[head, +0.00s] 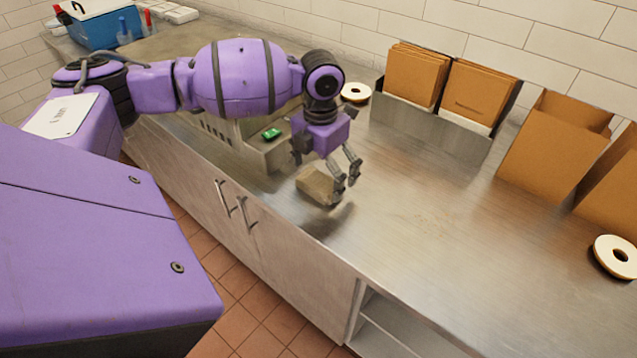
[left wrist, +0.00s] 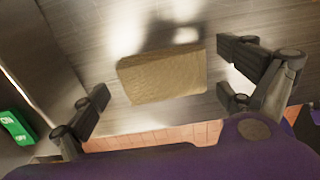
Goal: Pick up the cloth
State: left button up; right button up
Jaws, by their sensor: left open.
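The cloth (head: 317,186) is a flat tan rectangle lying on the steel counter near its front edge. In the left wrist view the cloth (left wrist: 163,75) lies between my two spread fingers and apart from them. My left gripper (head: 346,178) is open and empty, just above and beside the cloth, with its fingers pointing down. It also shows in the left wrist view (left wrist: 160,103). In the head view the fingers hide a little of the cloth's right side. My right gripper is not in view.
A grey machine with a green switch (head: 272,133) stands left of the cloth. Cardboard folders in a metal holder (head: 430,122) and brown boxes (head: 552,143) stand along the back wall. White rings (head: 355,92) lie on the counter. The counter right of the cloth (head: 430,220) is clear.

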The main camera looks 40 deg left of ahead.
pick_arm(q)
jog(key=shift+f, duration=0.2)
jog(key=shift+s, duration=0.1)
jog(key=shift+c, duration=0.5)
jog(key=c, duration=1)
jog(key=shift+r, duration=0.1)
jog(key=shift+r, duration=0.55)
notch_tip(320, 180, up, 2)
jog(key=shift+r, duration=0.1)
jog(key=s+d+r, duration=0.1)
jog(key=s+r, duration=0.2)
jog(key=s, duration=0.1)
jog(key=s+d+r+p, duration=0.1)
jog(key=s+d+r, duration=0.1)
jog(key=s+r, duration=0.1)
jog(key=s+d+r, duration=0.2)
jog(key=s+r, duration=0.1)
jog(key=s, duration=0.3)
jog(key=shift+r, duration=0.3)
